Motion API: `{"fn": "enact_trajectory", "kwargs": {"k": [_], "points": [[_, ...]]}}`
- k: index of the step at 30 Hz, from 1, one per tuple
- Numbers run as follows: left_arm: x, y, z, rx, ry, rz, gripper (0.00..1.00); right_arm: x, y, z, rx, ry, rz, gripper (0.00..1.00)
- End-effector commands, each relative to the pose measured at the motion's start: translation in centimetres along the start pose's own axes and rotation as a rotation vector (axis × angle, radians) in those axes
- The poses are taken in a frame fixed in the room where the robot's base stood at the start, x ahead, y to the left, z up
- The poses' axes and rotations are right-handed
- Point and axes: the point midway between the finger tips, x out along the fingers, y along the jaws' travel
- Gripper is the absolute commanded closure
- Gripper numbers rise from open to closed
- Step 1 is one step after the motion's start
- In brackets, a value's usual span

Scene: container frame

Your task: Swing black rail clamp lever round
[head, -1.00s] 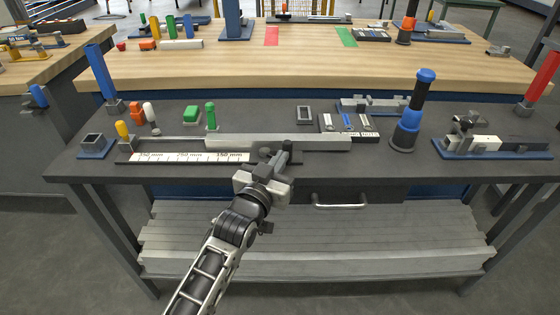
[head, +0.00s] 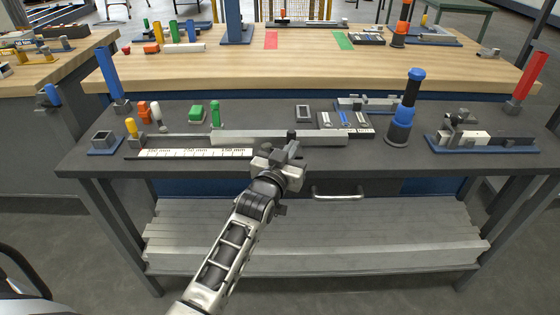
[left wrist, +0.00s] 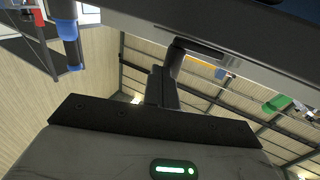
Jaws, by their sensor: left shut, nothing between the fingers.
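The long grey rail (head: 235,137) lies along the front of the dark workbench, behind a white millimetre scale (head: 200,153). A small dark knob (head: 291,134), apparently part of the black clamp lever, shows against the rail just behind my left fingertips. My left gripper (head: 292,148) is shut and empty at the bench's front edge. The left wrist view shows its fingers (left wrist: 161,88) close to a black bar (left wrist: 197,46), likely the lever; I cannot tell whether they touch. The gripper hides the clamp's lower part in the head view. My right gripper is out of view.
A blue-and-black cylinder post (head: 405,110) stands right of the rail. A blue-based fixture (head: 470,140) is at the bench's right end. A drawer handle (head: 338,192) sits below the bench top.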

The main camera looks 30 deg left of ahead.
Motion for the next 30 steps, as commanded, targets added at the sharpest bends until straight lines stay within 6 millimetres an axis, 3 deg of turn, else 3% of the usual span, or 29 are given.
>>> {"fn": "enact_trajectory", "kwargs": {"k": [15,21,26,30], "points": [[-9.7,0.1,0.2,-0.001,-0.004,0.0,1.0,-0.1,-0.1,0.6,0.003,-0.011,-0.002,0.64],[-11.6,0.1,0.1,-0.001,-0.003,0.001,1.0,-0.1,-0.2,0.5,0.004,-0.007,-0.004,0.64],[-11.8,0.1,0.1,-0.001,-0.003,0.001,1.0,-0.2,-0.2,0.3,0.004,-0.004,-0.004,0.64],[-13.2,0.9,2.2,0.01,-0.073,0.037,1.0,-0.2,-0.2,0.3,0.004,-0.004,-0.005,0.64]]}}
